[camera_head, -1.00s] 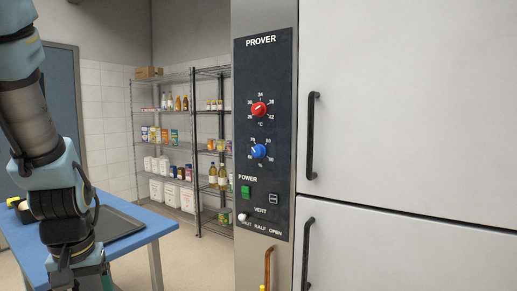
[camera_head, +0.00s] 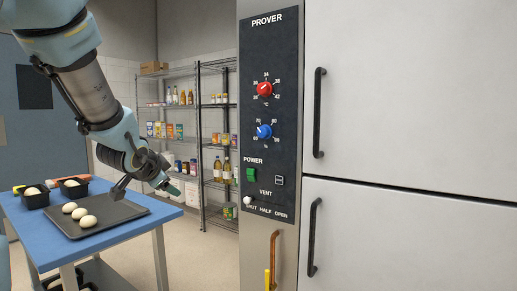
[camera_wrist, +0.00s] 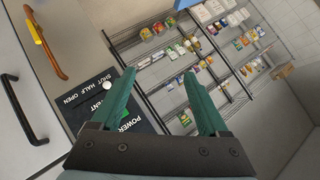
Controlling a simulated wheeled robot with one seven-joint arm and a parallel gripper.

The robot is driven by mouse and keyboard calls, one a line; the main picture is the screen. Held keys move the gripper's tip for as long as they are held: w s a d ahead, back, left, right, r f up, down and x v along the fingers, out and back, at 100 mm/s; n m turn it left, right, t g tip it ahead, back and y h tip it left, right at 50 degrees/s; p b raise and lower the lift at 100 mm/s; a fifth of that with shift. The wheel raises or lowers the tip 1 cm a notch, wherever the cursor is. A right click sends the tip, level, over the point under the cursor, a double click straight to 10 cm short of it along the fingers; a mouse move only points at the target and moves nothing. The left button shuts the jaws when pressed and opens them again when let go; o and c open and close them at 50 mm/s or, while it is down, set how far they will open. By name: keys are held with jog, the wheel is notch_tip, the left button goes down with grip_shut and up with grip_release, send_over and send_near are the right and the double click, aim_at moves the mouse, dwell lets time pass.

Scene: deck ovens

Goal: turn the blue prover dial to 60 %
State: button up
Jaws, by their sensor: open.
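The blue dial (camera_head: 264,131) is on the dark prover panel (camera_head: 285,150), below the red dial (camera_head: 265,88). Its pale mark points to the upper left; the small numbers around it are hard to read. My gripper (camera_head: 174,188) is left of the panel and lower than the blue dial, apart from it, above the table's right end. In the wrist view my gripper (camera_wrist: 159,72) shows two green fingers spread apart with nothing between them. The blue dial is not seen in the wrist view; the panel's lower part shows there behind the left finger.
A green power button (camera_head: 251,175) and a white vent knob (camera_head: 247,200) are below the blue dial. Prover door handles (camera_head: 319,112) stick out at the right. A blue table (camera_head: 166,213) carries a tray (camera_head: 125,212) with dough balls. Wire shelves (camera_head: 200,150) stand behind.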

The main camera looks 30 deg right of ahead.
jog(key=d+r+m+h+b, duration=0.2)
jog(key=d+r+m+h, duration=0.5)
jog(key=d, duration=0.5)
jog(key=m+g+h+b, duration=0.1)
jog(key=m+g+h, duration=0.15)
jog(key=m, duration=0.35)
send_near(261, 133)
jog(key=shift+m+t+h, duration=0.3)
jog(key=shift+t+h, duration=0.05)
jog(key=shift+h, duration=0.1)
jog(key=p+x, duration=0.1)
jog(key=x, duration=0.2)
jog(key=p+x, duration=0.1)
jog(key=x, duration=0.1)
jog(key=p+x, duration=0.1)
jog(key=x, duration=0.2)
jog(key=shift+w+d+f, duration=0.1)
jog(key=shift+d+f, duration=0.2)
jog(key=shift+f, duration=0.1)
grip_shut()
